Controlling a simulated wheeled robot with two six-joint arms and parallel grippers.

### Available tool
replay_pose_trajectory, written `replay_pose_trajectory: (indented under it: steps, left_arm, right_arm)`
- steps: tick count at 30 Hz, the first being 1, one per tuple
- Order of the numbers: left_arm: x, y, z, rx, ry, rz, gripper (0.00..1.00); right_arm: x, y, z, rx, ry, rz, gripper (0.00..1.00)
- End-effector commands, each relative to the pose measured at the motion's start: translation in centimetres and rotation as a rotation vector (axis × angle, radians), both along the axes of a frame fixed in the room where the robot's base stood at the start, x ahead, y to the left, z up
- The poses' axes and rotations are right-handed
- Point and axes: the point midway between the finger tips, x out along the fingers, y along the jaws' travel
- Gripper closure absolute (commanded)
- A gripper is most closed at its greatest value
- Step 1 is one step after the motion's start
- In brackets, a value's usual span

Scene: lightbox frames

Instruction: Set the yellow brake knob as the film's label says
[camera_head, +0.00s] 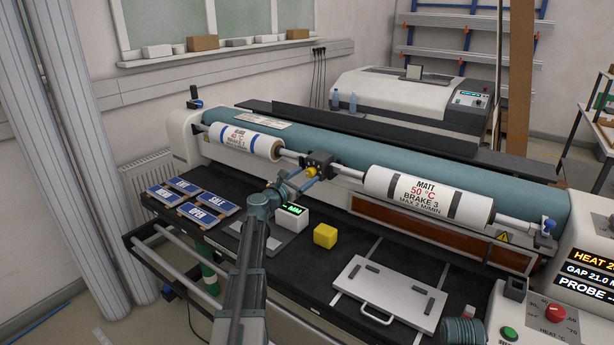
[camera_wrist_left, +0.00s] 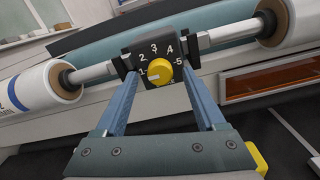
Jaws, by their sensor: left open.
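The yellow brake knob (camera_head: 311,172) sits on a black block on the bar between two film rolls. In the left wrist view the knob (camera_wrist_left: 160,70) has a dial numbered 1 to 5; a pale mark shows on its lower left, near the 1. My left gripper (camera_head: 298,181) is open; its blue fingers (camera_wrist_left: 160,78) stand either side of the knob, and I cannot tell whether they touch it. The right film roll (camera_head: 428,198) reads MATT, 50 °C, BRAKE 3, MAX 2 M/MIN. The left film roll (camera_head: 245,142) reads BRAKE 1 in smaller print. My right gripper is out of view.
On the black bench stand a white box with a green display (camera_head: 291,216), a yellow cube (camera_head: 325,235), a white board with a handle (camera_head: 390,291) and several blue signs (camera_head: 184,187). A control panel with a red knob (camera_head: 556,313) is at right.

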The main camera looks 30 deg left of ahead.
Motion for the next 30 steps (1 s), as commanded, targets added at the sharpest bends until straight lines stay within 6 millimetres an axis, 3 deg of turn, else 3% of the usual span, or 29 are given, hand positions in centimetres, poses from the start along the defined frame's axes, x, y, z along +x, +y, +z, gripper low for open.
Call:
replay_pose_trajectory:
  steps: [5, 15, 27, 30]
  left_arm:
    - [1.36, -0.04, 0.00, 0.000, 0.000, 0.000, 0.28]
    - [1.55, -0.12, 0.00, 0.000, 0.000, 0.001, 0.28]
    - [1.54, -0.12, 0.00, 0.000, 0.000, 0.000, 0.98]
    - [1.53, -0.12, 0.00, 0.000, 0.000, 0.000, 1.00]
  right_arm:
    - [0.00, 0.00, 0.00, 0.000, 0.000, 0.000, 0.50]
    - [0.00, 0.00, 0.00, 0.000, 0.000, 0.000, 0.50]
    - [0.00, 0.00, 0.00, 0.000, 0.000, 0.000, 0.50]
    - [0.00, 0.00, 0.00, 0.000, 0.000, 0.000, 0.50]
